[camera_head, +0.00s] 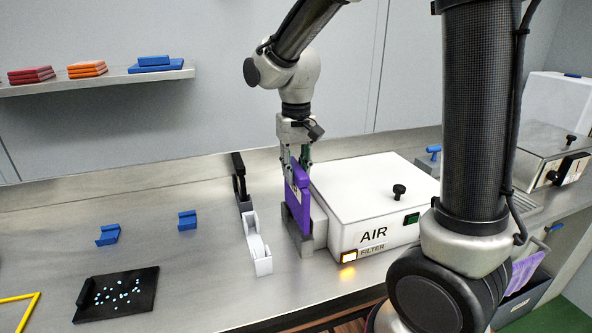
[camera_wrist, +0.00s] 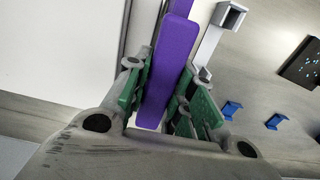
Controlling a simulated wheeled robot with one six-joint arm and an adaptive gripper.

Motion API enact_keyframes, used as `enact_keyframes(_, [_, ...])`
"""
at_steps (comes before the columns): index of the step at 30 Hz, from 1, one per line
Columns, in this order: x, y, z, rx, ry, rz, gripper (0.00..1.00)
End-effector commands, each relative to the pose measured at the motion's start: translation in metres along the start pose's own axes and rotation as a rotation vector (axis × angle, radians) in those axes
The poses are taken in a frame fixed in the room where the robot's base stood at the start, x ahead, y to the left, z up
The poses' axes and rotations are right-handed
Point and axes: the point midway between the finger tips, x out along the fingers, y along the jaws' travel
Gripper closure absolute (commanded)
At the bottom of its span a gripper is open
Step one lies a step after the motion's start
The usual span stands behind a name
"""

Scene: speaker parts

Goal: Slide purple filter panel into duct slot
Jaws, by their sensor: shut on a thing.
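The purple filter panel (camera_head: 298,204) stands upright at the left side of the white AIR FILTER box (camera_head: 362,190). Its lower part sits within the grey slot frame (camera_head: 307,243) on that side; how deep it sits I cannot tell. My gripper (camera_head: 299,166) points down and is shut on the panel's upper part. In the wrist view the green finger pads of my gripper (camera_wrist: 157,103) lie on both sides of the purple panel (camera_wrist: 174,62). The white box (camera_wrist: 66,45) fills the left of that view.
A white holder (camera_head: 257,245) and a black upright piece (camera_head: 240,180) stand left of the slot. Two blue brackets (camera_head: 187,220) and a black tray with pale dots (camera_head: 117,293) lie farther left. An amber light (camera_head: 348,257) glows on the box front. Bare counter lies between.

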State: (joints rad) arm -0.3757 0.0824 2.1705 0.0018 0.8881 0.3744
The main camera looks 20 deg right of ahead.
Motion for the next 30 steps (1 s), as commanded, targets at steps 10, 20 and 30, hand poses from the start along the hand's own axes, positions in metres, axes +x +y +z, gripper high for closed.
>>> enact_keyframes(10, [0.006,0.0,0.0,0.0,0.0,0.0,1.0])
enact_keyframes(20, [0.014,0.0,0.0,0.0,0.0,0.0,1.0])
enact_keyframes(30, [0.022,0.0,0.0,0.0,0.0,0.0,1.0])
